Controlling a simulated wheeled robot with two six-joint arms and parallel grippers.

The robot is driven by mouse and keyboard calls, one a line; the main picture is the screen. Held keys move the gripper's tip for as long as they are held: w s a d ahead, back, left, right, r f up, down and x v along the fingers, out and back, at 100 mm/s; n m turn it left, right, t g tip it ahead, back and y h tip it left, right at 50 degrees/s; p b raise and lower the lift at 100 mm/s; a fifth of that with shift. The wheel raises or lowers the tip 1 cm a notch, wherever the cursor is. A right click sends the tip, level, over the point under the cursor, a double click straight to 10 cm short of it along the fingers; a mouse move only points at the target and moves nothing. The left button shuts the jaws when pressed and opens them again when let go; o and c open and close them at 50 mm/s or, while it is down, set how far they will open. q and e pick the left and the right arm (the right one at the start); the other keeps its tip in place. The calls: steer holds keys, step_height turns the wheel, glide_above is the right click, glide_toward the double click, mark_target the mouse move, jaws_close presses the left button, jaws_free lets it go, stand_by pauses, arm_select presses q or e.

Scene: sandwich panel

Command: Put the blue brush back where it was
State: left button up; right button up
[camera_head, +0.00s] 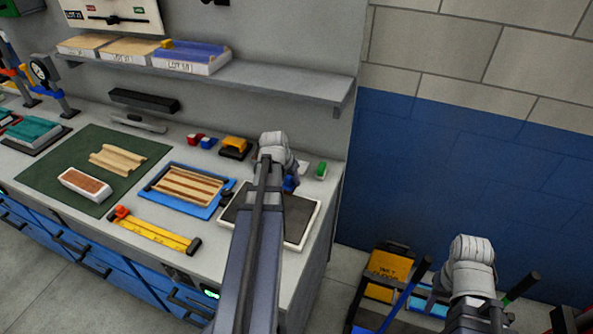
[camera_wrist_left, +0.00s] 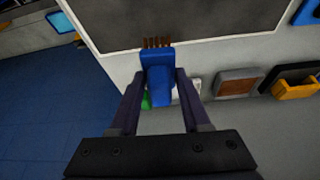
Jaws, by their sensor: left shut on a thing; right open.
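The blue brush (camera_wrist_left: 157,75) is between the two fingers of my left gripper (camera_wrist_left: 161,84), which is shut on it. Its brown bristles overlap the edge of a white-rimmed tray with a dark mat in the wrist view. In the head view only a small blue part of the brush (camera_head: 290,184) shows beside my left wrist, at the tray's back edge. Whether it touches the surface cannot be told. My right gripper (camera_head: 472,268) is low at the right, away from the bench; its fingers are hard to make out.
The white-rimmed tray (camera_head: 317,212) lies at the bench's right end. A green block (camera_head: 321,170) is near the back. A blue tray with wooden strips (camera_head: 188,186), a yellow level (camera_head: 155,232) and a green mat (camera_head: 50,168) lie left. A shelf (camera_head: 270,83) overhangs the back.

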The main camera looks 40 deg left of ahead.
arm_select(q)
steer(key=shift+n, duration=0.4)
steer(key=s+a, duration=0.3)
steer(key=shift+s+a+f, duration=0.1)
steer(key=shift+f, duration=0.15)
steer(key=w+a, duration=0.1)
steer(key=w, duration=0.4)
steer(key=w+a, duration=0.2)
steer(key=w, duration=0.3)
steer(key=w+a, duration=0.2)
steer(key=w, duration=0.4)
steer(key=shift+w, duration=0.15)
steer(key=shift+w+a, duration=0.15)
steer(key=shift+w, duration=0.2)
step_height(320, 180, down, 4)
steer(key=b, duration=0.4)
steer(key=shift+w+r, duration=0.15)
steer(key=shift+r, duration=0.1)
